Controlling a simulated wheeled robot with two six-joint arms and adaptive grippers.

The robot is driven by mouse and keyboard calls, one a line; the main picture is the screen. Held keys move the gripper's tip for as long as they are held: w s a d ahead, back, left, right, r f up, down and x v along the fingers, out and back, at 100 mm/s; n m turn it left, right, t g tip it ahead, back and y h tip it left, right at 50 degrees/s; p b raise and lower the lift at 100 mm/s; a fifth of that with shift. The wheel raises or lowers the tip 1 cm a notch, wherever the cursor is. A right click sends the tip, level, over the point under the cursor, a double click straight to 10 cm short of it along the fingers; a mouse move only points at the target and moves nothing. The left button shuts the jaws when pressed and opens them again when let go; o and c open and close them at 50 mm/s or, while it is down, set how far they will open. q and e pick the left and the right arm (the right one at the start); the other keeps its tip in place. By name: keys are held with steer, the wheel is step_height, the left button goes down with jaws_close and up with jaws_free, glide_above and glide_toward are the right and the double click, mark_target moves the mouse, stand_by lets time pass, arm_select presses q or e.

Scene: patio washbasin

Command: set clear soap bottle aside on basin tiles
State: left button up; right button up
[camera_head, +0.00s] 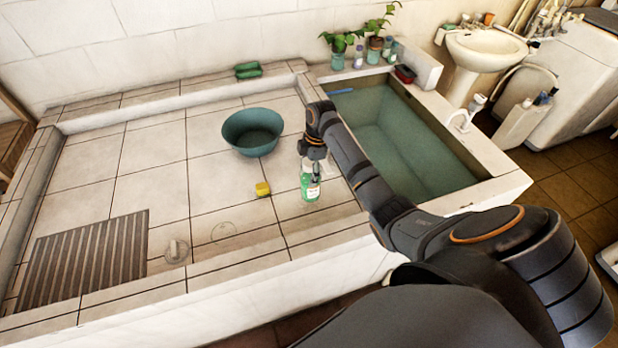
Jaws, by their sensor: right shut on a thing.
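The clear soap bottle (311,190), with green liquid and a pale label, is upright at the right part of the tiled basin floor (160,165). My right gripper (313,169) comes down from above and is shut on the bottle's top. The fingers hide the bottle's neck. I cannot tell whether the bottle's base touches the tiles. My left gripper is not in view.
A green bowl (252,132) and a yellow sponge-like block (262,189) are left of the bottle. A water-filled trough (400,140) lies to the right under my arm.

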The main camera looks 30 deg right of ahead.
steer(key=shift+w+d+f, duration=0.15)
steer(key=shift+w+f, duration=0.05)
steer(key=shift+f, duration=0.1)
steer(key=shift+w+d+f, duration=0.15)
steer(key=shift+f, duration=0.15)
step_height(320, 180, down, 2)
steer(key=shift+f+p, duration=0.15)
steer(key=shift+p, duration=0.45)
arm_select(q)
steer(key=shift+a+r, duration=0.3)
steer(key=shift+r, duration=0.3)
arm_select(e)
steer(key=shift+f, duration=0.35)
steer(key=o, duration=1.8)
